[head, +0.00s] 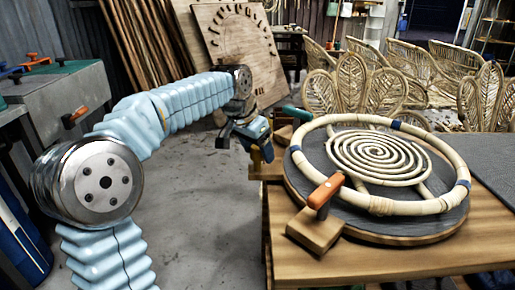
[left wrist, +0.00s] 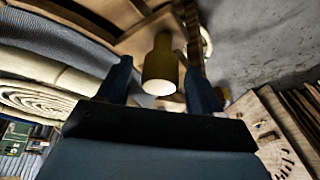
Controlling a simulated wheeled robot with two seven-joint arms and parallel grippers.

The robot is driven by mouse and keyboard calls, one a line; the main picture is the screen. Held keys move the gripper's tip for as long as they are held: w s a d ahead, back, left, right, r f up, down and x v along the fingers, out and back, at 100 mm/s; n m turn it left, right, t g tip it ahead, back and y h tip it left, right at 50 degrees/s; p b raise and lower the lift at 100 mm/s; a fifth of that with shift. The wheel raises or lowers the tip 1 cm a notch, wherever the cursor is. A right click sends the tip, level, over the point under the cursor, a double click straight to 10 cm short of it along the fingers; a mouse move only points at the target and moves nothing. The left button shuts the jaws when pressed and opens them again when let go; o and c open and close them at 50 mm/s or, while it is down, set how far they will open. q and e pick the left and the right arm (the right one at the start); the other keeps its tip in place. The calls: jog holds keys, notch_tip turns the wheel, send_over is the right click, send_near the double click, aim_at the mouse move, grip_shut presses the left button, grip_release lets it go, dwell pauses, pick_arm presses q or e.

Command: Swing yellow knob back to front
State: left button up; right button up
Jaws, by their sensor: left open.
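The yellow knob (left wrist: 160,66) shows in the left wrist view as an ochre cylinder with a pale end face, beside a wooden block at the table edge. My right gripper is out of view.
A rattan ring with a spiral (head: 380,157) lies on a round dark board on the wooden table (head: 400,262). An orange-handled clamp (head: 326,191) stands at its front, a green-handled one (head: 298,113) at its back left. Rattan chair frames (head: 352,85) stand behind.

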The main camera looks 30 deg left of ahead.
pick_arm(q)
grip_shut()
jog(key=shift+s, duration=0.1)
dwell(0.3)
